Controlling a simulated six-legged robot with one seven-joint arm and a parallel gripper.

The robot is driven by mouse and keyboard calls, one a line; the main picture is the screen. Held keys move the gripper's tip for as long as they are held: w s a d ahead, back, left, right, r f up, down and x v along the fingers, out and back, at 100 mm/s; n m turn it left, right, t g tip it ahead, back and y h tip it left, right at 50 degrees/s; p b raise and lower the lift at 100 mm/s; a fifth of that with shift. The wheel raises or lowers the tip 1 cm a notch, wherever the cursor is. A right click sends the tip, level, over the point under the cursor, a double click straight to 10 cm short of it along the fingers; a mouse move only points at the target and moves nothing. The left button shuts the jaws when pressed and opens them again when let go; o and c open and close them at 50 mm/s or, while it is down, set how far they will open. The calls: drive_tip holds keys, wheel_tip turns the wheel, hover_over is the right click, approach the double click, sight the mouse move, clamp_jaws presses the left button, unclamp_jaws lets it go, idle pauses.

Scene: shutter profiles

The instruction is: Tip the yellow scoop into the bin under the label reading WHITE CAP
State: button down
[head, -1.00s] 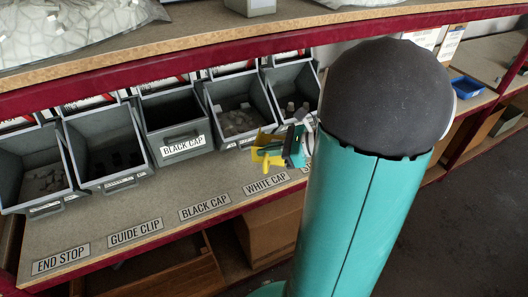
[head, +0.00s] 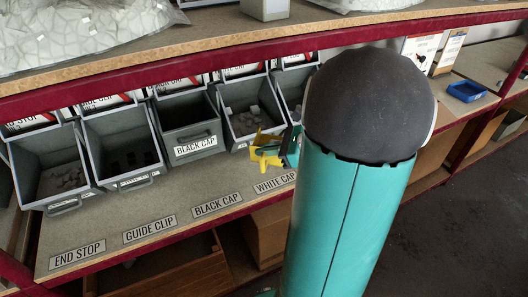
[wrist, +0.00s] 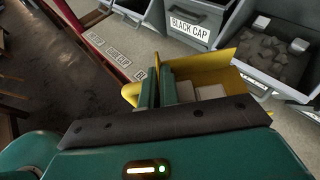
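My gripper (head: 291,147) is shut on the yellow scoop (head: 264,151) and holds it in front of the bins, above the WHITE CAP label (head: 275,183) on the shelf edge. In the wrist view the scoop (wrist: 208,77) is held by the teal fingers (wrist: 159,92), and pale blocks (wrist: 209,92) lie inside it. The grey bin (head: 230,128) above that label holds several grey pieces. It also shows in the wrist view (wrist: 262,84), at the right, beyond the scoop. Part of its front is hidden behind the scoop and gripper in the head view.
To the left stand the BLACK CAP bin (head: 193,146), a bin with dark pieces (head: 138,180) and a bin with grey pieces (head: 66,203). Another bin (head: 290,88) is partly behind my arm. A red-edged shelf (head: 130,95) runs above the bins. A blue tray (head: 467,91) sits far right.

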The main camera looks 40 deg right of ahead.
drive_tip(key=shift+w+d+f, duration=0.1)
drive_tip(key=shift+w+d, duration=0.1)
drive_tip(key=shift+w, duration=0.6)
drive_tip(key=shift+w+d+f, duration=0.1)
drive_tip(key=shift+w+d, duration=0.1)
drive_tip(key=shift+w, duration=0.6)
drive_tip(key=shift+w+d+f, duration=0.1)
drive_tip(key=shift+w+d, duration=0.1)
drive_tip(key=shift+w, duration=0.6)
drive_tip(key=shift+w+d+f, duration=0.55)
drive_tip(key=shift+w+d, duration=1.1)
drive_tip(key=shift+w, duration=3.8)
drive_tip(key=w+d+r+m+g+y, duration=0.2)
drive_tip(key=w+d+r+m+y, duration=0.3)
drive_tip(key=d+m, duration=0.4)
drive_tip(key=shift+w+r+y, duration=0.3)
drive_tip(key=shift+w+r, duration=0.55)
drive_tip(key=shift+r, duration=0.2)
drive_tip(key=shift+s+a+r, duration=0.2)
drive_tip(key=shift+s+r, duration=0.05)
drive_tip(key=shift+s, duration=0.5)
drive_tip(key=shift+s+a+r, duration=0.2)
drive_tip(key=shift+s, duration=0.5)
